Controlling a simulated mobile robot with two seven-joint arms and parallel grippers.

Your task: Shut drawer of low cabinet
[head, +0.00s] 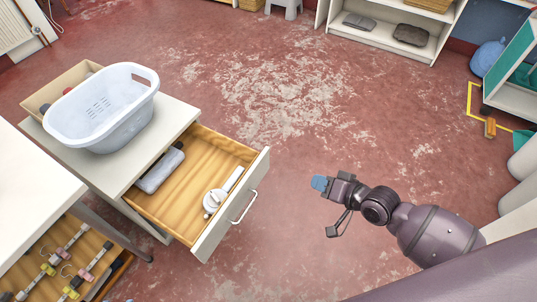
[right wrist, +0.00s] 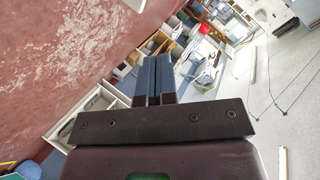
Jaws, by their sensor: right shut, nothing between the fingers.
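The low cabinet (head: 178,112) stands at the left in the head view, with a pale top. Its drawer (head: 187,196) is pulled well out towards the right, showing a wooden inside. A silver handle (head: 244,206) is on the drawer's white front. In the drawer lie a grey item (head: 161,170) and a white item with a round part (head: 217,200). My right gripper (head: 321,183) is shut and empty, to the right of the drawer front and apart from it. Its blue fingertips (right wrist: 153,78) are together in the right wrist view. My left gripper is not in view.
A white table (head: 30,210) fills the left edge, with a drawer of clips below. The red floor (head: 330,110) beyond the drawer is clear. A shelf (head: 390,45) stands at the back.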

